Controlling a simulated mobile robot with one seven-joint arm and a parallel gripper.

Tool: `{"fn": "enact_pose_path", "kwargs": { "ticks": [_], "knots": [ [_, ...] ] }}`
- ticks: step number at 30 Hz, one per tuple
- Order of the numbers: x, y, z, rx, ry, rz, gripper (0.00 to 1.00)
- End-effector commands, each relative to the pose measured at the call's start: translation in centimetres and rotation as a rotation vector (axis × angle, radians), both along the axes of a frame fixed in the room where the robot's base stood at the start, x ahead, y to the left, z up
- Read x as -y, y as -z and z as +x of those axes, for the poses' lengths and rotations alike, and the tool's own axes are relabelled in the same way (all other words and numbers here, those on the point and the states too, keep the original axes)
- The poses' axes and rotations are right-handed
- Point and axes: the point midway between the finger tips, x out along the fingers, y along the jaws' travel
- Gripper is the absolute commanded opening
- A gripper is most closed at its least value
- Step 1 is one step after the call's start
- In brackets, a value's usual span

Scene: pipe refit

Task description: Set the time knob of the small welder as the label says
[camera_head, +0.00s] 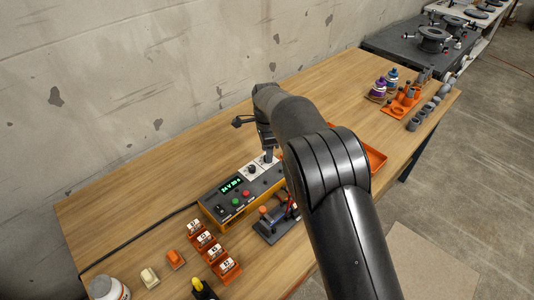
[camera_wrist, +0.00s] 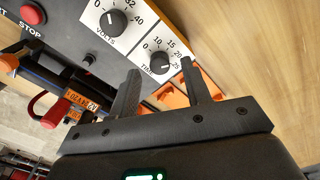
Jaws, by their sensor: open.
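The small welder (camera_head: 212,207) is a grey and orange box with a green-lit display (camera_head: 231,185), which seems to read 24 V 20 s. In the wrist view its black time knob (camera_wrist: 158,62) sits on a white dial marked 0 to 25. A pale mark on the knob seems to face the 20 to 25 side. My gripper (camera_wrist: 160,67) is open, one finger on each side of the knob; contact cannot be told. In the head view my gripper (camera_head: 268,153) is over the panel's far end and largely hides that knob.
The volts knob (camera_wrist: 112,22) is close beside the time knob. A red stop button (camera_wrist: 32,14) lies further left. Small orange-based blocks (camera_head: 209,246) and a clamp-like tool (camera_head: 275,225) stand near the welder. Table behind the welder (camera_head: 150,170) is mostly clear, apart from a black cable.

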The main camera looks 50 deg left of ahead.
Motion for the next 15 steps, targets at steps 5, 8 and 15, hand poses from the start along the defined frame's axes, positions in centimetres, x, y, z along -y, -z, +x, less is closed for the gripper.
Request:
{"fn": "enact_pose_path", "kwargs": {
  "ticks": [5,8,15],
  "knots": [
    [-0.1,-3.9,0.0,0.002,0.000,0.004,0.44],
    [-0.1,-5.8,0.1,0.002,0.000,0.003,0.44],
    [0.0,-8.6,0.0,0.000,0.001,0.001,0.44]
  ]
}}
